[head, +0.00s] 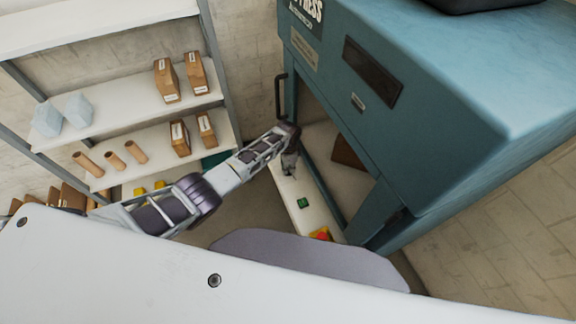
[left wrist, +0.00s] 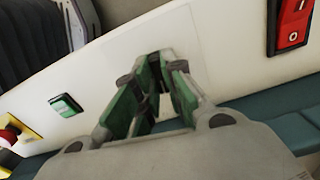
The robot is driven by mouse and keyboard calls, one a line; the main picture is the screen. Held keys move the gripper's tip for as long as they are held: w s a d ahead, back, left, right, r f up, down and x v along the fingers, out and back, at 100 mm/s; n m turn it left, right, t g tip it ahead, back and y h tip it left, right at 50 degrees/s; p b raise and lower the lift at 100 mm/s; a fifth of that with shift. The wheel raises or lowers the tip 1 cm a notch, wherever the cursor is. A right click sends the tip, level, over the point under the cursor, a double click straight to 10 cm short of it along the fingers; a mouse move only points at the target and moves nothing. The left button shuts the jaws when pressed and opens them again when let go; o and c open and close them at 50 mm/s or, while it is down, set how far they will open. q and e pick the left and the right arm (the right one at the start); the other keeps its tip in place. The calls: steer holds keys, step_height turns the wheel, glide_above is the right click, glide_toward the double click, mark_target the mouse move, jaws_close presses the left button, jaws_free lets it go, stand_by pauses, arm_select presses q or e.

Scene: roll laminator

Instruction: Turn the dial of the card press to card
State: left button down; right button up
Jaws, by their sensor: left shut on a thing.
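The card press (head: 440,110) is the large teal machine at the right of the head view. Its white control panel (head: 281,186) runs along its lower front edge, and the panel also shows in the left wrist view (left wrist: 105,68). My left gripper (head: 289,166) reaches down to the far part of this panel. In the left wrist view its green-padded fingers (left wrist: 158,82) are closed in against the panel, around the dial. The fingers hide nearly all of the dial, so its pointer and marks cannot be read. My right gripper is in neither view.
A green button (head: 303,203) and a red stop button on yellow (head: 321,234) sit nearer along the panel. A red rocker switch (left wrist: 291,25) is on the other side of the fingers. A shelf (head: 150,110) with boxes and tubes stands at left.

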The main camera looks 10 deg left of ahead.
arm_select(q)
steer(key=shift+n, duration=0.7)
steer(key=c, duration=1.5)
jaws_free()
steer(key=shift+r, duration=0.15)
step_height(320, 180, up, 12)
steer(key=shift+s+f, duration=0.1)
steer(key=shift+f, duration=0.1)
